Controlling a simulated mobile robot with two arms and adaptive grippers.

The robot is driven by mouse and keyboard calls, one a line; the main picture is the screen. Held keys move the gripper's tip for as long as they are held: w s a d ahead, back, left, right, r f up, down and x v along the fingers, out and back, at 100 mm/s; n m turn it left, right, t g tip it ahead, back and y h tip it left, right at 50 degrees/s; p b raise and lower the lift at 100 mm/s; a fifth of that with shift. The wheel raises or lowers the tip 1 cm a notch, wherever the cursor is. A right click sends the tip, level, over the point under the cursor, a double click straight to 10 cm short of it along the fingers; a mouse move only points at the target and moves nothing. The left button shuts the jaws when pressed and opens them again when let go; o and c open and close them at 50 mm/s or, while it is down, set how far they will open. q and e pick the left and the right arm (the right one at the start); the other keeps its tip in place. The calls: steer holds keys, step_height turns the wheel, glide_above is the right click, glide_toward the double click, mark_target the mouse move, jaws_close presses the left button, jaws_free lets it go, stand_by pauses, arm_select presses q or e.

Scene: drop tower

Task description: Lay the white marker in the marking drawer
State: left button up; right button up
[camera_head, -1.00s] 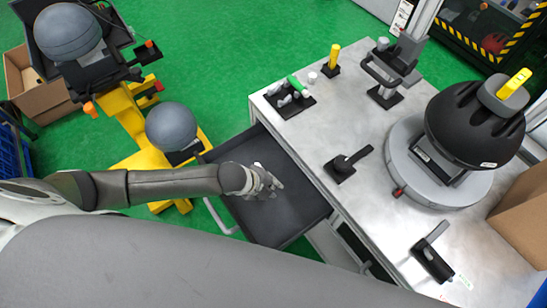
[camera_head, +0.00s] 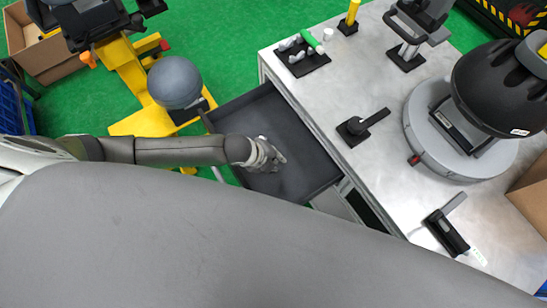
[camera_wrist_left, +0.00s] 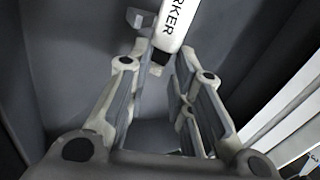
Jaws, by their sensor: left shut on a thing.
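The marking drawer (camera_head: 270,112) is a dark grey open drawer, pulled out from the left side of the metal bench. My left gripper (camera_head: 270,156) is over the inside of the drawer. In the left wrist view the white marker (camera_wrist_left: 177,20), with black lettering ending in "RKER", has its dark end between the fingertips of my left gripper (camera_wrist_left: 162,55), which is shut on it. Grey drawer surfaces surround it there; whether the marker touches the floor I cannot tell. In the head view the marker is not clear. My right gripper is not in view.
A yellow stand with a grey ball (camera_head: 175,82) is close to the drawer's left side.

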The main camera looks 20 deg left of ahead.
arm_select(q)
steer(key=shift+f, duration=0.35)
stand_by(0.6)
steer(key=o, duration=1)
steer(key=v, duration=1.2)
